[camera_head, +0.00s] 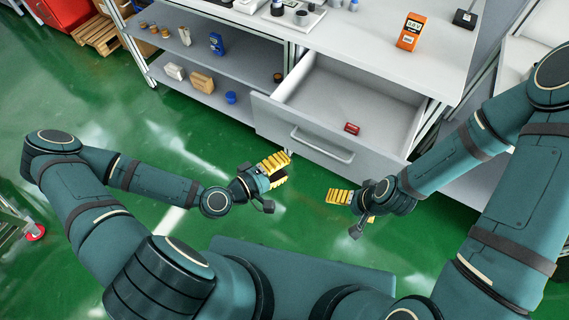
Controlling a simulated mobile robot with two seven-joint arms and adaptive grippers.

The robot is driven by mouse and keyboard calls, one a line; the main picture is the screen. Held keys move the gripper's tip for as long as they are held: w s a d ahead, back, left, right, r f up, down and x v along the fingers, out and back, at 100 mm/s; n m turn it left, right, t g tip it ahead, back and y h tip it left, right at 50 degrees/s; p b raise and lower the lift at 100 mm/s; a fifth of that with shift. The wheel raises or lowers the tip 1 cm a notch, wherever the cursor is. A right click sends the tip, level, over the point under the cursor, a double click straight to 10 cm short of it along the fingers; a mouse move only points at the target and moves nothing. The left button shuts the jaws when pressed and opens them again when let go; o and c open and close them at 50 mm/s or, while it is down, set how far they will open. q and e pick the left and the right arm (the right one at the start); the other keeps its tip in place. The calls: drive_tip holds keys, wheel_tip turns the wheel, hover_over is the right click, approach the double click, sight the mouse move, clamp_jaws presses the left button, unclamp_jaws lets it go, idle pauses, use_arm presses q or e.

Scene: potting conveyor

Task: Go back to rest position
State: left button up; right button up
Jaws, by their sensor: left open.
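My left gripper (279,169) has yellow ribbed fingers and hangs over the green floor in front of the open drawer. Its fingers are apart and I see nothing between them. My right gripper (338,196) also has yellow fingers and hangs to the right of the left one, below the drawer front in the picture. Its fingers overlap in this view, so I cannot tell whether they are apart. The two grippers do not touch each other.
A grey drawer (305,143) stands open under the white counter (372,40), with a small red item (351,128) inside. An orange device (410,31) stands on the counter. Shelves at left hold boxes and a blue item (216,43).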

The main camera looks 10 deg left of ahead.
idle(0.3)
use_arm(q)
drive_tip(key=s+f+m+g+y, duration=0.4)
drive_tip(key=f+m+g+y, duration=0.2)
drive_tip(key=m+g, duration=0.3)
drive_tip(key=shift+a+f+g+y, duration=0.3)
drive_tip(key=shift+a+f+g, duration=0.15)
drive_tip(key=shift+f+g, duration=0.15)
